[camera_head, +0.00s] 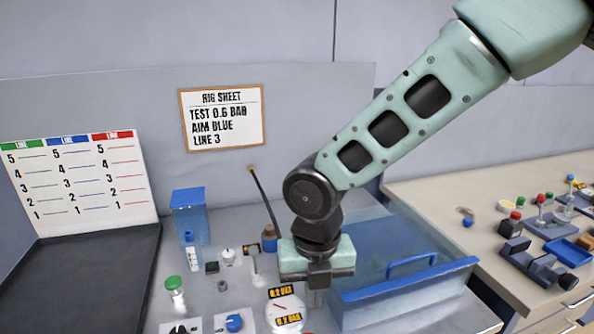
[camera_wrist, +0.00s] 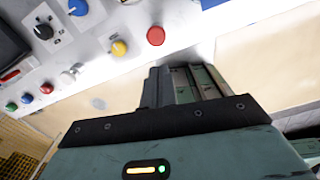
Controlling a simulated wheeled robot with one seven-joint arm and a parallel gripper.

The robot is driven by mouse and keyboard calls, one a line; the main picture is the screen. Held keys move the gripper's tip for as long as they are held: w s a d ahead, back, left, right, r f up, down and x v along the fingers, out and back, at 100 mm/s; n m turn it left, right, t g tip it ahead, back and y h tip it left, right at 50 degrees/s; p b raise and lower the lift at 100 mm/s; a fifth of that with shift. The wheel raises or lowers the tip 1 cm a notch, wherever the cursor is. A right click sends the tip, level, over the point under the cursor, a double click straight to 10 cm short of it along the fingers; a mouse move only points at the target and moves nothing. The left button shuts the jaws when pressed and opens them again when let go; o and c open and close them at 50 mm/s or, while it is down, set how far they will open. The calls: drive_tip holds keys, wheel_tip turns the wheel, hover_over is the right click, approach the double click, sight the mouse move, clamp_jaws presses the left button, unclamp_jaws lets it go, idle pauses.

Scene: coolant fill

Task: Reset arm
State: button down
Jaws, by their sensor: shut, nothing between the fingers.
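My mint-green arm reaches in from the upper right in the head view. My gripper (camera_head: 318,296) points down over the grey bench, left of the clear blue-tinted tank and behind the pressure displays. In the wrist view, the fingers of my gripper (camera_wrist: 187,82) are together with nothing between them. The red button (camera_wrist: 156,36) and yellow knob (camera_wrist: 119,48) on a white panel appear beyond the fingers, apart from them in the picture.
The clear tank (camera_head: 405,295) with a blue handle stands right of my gripper. A rig sheet (camera_head: 221,118) hangs behind. A beige bench (camera_head: 440,192) holds clutter at right.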

drive_tip(key=s+d+r+m+b, duration=0.1)
drive_tip(key=s+d+m, duration=0.4)
drive_tip(key=m, duration=0.9)
drive_tip(key=s+d+r+m+b, duration=0.1)
drive_tip(key=s+d+r+m, duration=0.1)
drive_tip(key=s+d+m, duration=0.4)
drive_tip(key=s+m, duration=0.5)
drive_tip(key=m, duration=0.4)
drive_tip(key=shift+r+m+y, duration=0.3)
drive_tip(key=shift+r, duration=0.1)
idle(1.0)
